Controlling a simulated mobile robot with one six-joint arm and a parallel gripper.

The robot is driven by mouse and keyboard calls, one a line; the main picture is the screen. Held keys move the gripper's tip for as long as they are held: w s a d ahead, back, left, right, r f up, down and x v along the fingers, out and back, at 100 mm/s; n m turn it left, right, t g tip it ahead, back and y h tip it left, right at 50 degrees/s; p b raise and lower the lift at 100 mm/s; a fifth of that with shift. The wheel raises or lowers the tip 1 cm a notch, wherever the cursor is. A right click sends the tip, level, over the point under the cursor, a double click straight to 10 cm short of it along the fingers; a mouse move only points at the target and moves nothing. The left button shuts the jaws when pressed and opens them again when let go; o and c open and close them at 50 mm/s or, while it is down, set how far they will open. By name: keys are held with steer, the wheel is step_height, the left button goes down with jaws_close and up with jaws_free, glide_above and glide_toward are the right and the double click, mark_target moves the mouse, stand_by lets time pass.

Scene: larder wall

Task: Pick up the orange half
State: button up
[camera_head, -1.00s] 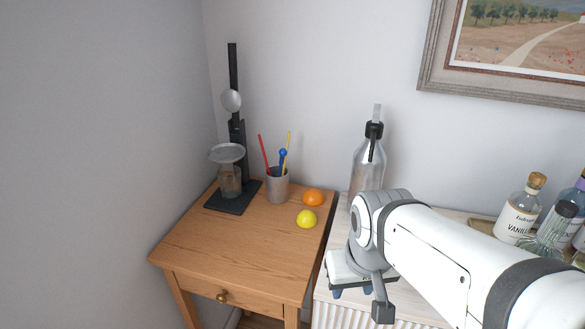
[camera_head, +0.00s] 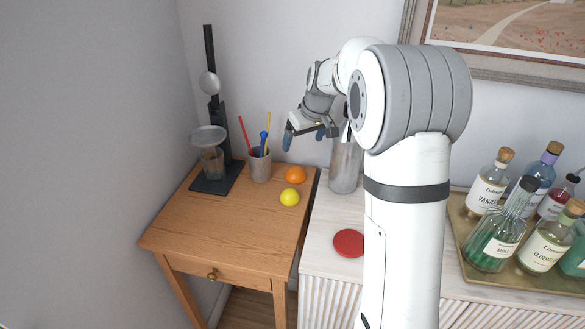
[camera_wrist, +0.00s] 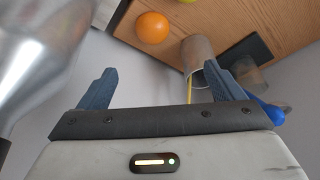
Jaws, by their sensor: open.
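The orange half (camera_head: 295,175) is a small orange fruit on the wooden table, near its back right; its cut face cannot be made out. It also shows in the wrist view (camera_wrist: 152,28), at the top centre and beyond the fingertips. My gripper (camera_head: 304,140) is open and empty, above the back of the table, with its blue fingers apart. In the wrist view both fingers (camera_wrist: 160,72) show with nothing between them. The gripper does not touch the orange half.
A yellow fruit (camera_head: 289,197) lies just in front of the orange half. A grey cup (camera_head: 260,166) with colored sticks stands left of it, beside a dark stand (camera_head: 216,187). A metal bottle (camera_head: 345,168) stands right. A red disc (camera_head: 349,243) lies on the white cabinet.

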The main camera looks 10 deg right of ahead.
steer(key=w, duration=0.3)
steer(key=p, duration=0.1)
glide_above(297, 170)
steer(key=s, duration=0.3)
steer(key=f, duration=0.6)
steer(key=d+f, duration=0.1)
steer(key=f, duration=0.2)
steer(key=shift+w+f, duration=0.25)
steer(key=shift+f, duration=0.05)
steer(key=shift+p+x, duration=0.7)
steer(key=shift+x, duration=2.65)
steer(key=shift+w+a, duration=0.1)
steer(key=c, duration=1.1)
steer(key=shift+r, duration=0.1)
